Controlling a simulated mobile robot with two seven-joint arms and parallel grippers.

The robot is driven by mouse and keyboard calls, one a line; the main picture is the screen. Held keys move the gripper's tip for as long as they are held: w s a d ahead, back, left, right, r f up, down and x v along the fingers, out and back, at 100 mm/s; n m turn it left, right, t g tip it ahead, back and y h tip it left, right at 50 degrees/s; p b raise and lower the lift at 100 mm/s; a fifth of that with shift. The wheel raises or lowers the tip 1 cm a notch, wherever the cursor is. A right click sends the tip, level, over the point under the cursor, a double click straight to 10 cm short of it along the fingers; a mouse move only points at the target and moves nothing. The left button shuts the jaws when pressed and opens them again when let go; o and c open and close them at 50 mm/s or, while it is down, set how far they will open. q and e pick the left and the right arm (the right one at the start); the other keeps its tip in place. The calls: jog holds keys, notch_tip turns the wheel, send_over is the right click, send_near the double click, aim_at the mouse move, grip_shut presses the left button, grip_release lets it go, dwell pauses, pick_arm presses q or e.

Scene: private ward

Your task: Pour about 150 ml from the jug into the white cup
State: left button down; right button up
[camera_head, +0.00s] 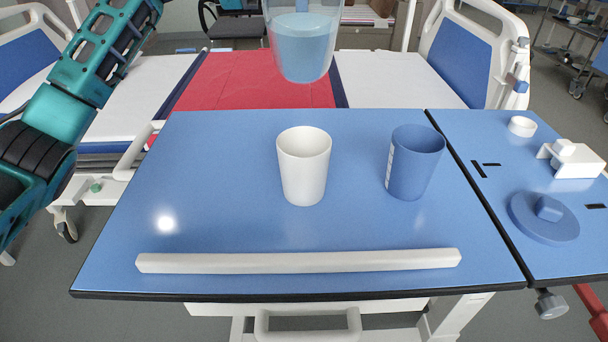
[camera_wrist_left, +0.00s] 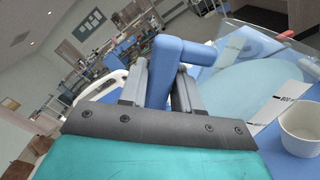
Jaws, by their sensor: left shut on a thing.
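The clear jug (camera_head: 304,50) with pale blue liquid hangs at the top of the head view, above and behind the white cup; its top is cut off. It looks about upright there. The white cup (camera_head: 303,170) stands upright on the blue tabletop (camera_head: 200,240); its rim also shows in the wrist view (camera_wrist_left: 300,132). I cannot see its bottom inside. My left gripper (camera_wrist_left: 163,92) is shut on the blue jug handle (camera_wrist_left: 168,62). In the head view only my left arm shows, not its fingers. My right gripper is in neither view.
A blue cup (camera_head: 413,165) stands right of the white cup. A pale rail (camera_head: 300,262) runs along the table's front. On the right panel lie a blue round lid (camera_head: 543,222), a white block (camera_head: 575,162) and a small white ring (camera_head: 522,126). The table's left side is clear.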

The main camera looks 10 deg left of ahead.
pick_arm(q)
jog(key=shift+r, duration=0.15)
jog(key=shift+s+m+b, duration=0.2)
jog(key=shift+m+b, duration=0.2)
jog(key=shift+b, duration=0.05)
dwell(0.6)
jog(key=shift+s+b, duration=0.1)
jog(key=shift+b, duration=0.35)
jog(key=shift+r+m, duration=0.1)
jog(key=shift+m, duration=0.2)
jog(key=shift+s+d+m+b, duration=0.1)
jog(key=shift+s+m+b, duration=0.2)
jog(key=shift+b, duration=0.15)
